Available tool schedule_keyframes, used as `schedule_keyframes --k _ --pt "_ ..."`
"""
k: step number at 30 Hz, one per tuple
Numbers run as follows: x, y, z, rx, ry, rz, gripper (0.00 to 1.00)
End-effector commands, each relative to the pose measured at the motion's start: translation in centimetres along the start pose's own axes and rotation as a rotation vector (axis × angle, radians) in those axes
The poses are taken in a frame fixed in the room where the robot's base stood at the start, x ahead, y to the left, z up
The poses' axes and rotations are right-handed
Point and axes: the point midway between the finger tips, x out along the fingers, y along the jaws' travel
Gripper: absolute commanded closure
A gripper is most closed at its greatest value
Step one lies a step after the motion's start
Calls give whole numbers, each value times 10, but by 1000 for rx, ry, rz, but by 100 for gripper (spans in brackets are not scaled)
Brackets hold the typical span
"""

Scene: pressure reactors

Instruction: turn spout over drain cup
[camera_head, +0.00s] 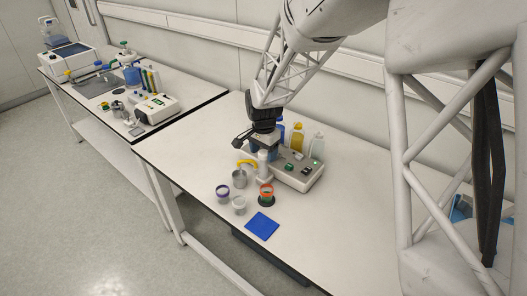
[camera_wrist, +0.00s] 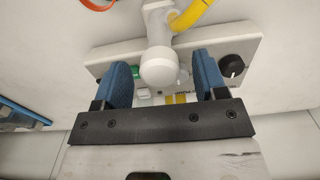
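The yellow spout (camera_head: 246,162) curves out to the left from a white upright column (camera_head: 263,168) at the left end of a grey control unit. Its tip is above or close to a grey metal cup (camera_head: 239,179); I cannot tell exactly. In the wrist view, the spout (camera_wrist: 190,16) leaves the rounded white column (camera_wrist: 158,48) at the top. My gripper (camera_head: 263,150) is above the unit, pointing down beside the column. Its two blue fingers are apart, and in the wrist view the gripper (camera_wrist: 162,72) is open with the column's round end showing between the fingers.
A purple-rimmed cup (camera_head: 222,192), a pale cup (camera_head: 239,205), an orange-rimmed cup (camera_head: 266,192) and a blue mat (camera_head: 262,226) are in front. Bottles (camera_head: 297,137) stand behind the unit (camera_head: 297,171). The table's right side is clear.

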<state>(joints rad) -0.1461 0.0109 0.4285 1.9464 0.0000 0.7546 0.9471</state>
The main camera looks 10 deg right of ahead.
Motion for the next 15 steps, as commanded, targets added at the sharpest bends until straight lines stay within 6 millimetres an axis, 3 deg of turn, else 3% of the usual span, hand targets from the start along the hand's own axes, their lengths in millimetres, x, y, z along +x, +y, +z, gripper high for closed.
schedule_keyframes --k 8,15 --pt "-3 0 0 0 0 0 34" --pt "-23 0 0 0 1 -1 34"
